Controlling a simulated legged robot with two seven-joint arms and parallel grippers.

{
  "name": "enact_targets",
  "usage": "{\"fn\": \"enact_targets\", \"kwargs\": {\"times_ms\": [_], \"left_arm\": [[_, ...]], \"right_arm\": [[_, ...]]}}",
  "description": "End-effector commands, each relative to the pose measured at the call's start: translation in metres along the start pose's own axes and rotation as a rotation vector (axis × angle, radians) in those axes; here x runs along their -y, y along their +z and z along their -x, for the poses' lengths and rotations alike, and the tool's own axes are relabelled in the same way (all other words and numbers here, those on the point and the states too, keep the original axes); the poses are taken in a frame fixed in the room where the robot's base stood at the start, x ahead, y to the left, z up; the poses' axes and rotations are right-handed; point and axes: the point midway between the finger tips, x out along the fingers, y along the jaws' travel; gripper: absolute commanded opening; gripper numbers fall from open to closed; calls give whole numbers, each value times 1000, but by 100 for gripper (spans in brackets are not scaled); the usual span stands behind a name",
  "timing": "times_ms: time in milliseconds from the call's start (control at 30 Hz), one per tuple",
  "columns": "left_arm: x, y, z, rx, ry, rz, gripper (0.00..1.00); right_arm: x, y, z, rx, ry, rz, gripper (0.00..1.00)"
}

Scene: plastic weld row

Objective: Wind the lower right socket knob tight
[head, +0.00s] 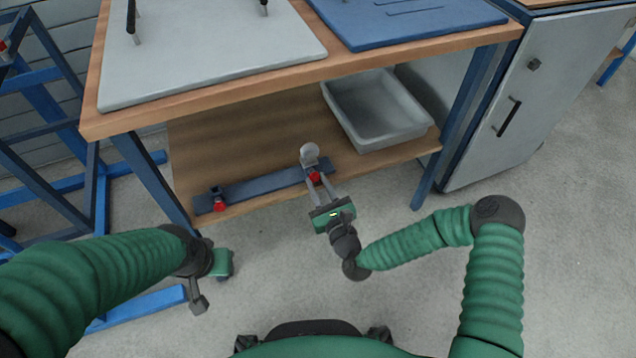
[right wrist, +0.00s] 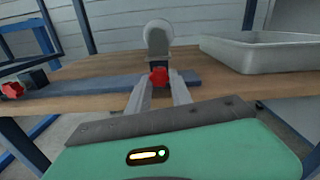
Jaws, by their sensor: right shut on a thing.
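A blue bar (head: 250,189) lies along the front of the lower shelf, with a red knob near each end. The right red knob (head: 315,177) sits below a pale rounded piece (head: 310,153); both also show in the right wrist view, the knob (right wrist: 159,76) in front of the rounded piece (right wrist: 158,38). My right gripper (head: 317,180) reaches in from the front and is shut on this right knob, one finger on each side. The left red knob (head: 219,205) stands free. My left gripper (head: 199,300) hangs low at the left, away from the shelf; its fingers are not clear.
A grey tray (head: 375,108) stands on the wooden lower shelf (head: 225,135), right of the bar. The tabletop (head: 300,68) overhangs above. A blue table leg (head: 430,180) stands to the right, beside a grey cabinet (head: 520,110). The floor in front is clear.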

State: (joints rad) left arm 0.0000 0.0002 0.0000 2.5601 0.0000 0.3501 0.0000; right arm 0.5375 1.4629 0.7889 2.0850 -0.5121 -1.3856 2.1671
Motion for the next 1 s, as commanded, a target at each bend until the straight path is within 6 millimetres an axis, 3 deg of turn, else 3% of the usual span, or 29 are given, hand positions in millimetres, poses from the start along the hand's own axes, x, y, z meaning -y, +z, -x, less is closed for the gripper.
{"fn": "enact_targets", "kwargs": {"times_ms": [100,300,600,633,700,800,1000], "left_arm": [[0,-5,21,0,0,0,35],[0,-8,35,-1,0,0,35],[0,-8,34,0,0,0,35],[0,-8,34,0,0,0,35],[0,-8,34,0,0,0,35],[0,-8,34,0,0,0,35],[0,-8,34,0,0,0,35]], "right_arm": [[1,6,0,-4,2,158,0],[1,3,0,-4,3,404,0],[0,0,0,-2,4,434,0],[0,0,0,-2,4,434,27],[0,0,0,-2,4,433,36],[0,0,0,-2,3,433,48],[0,-1,0,-4,5,432,48]]}}
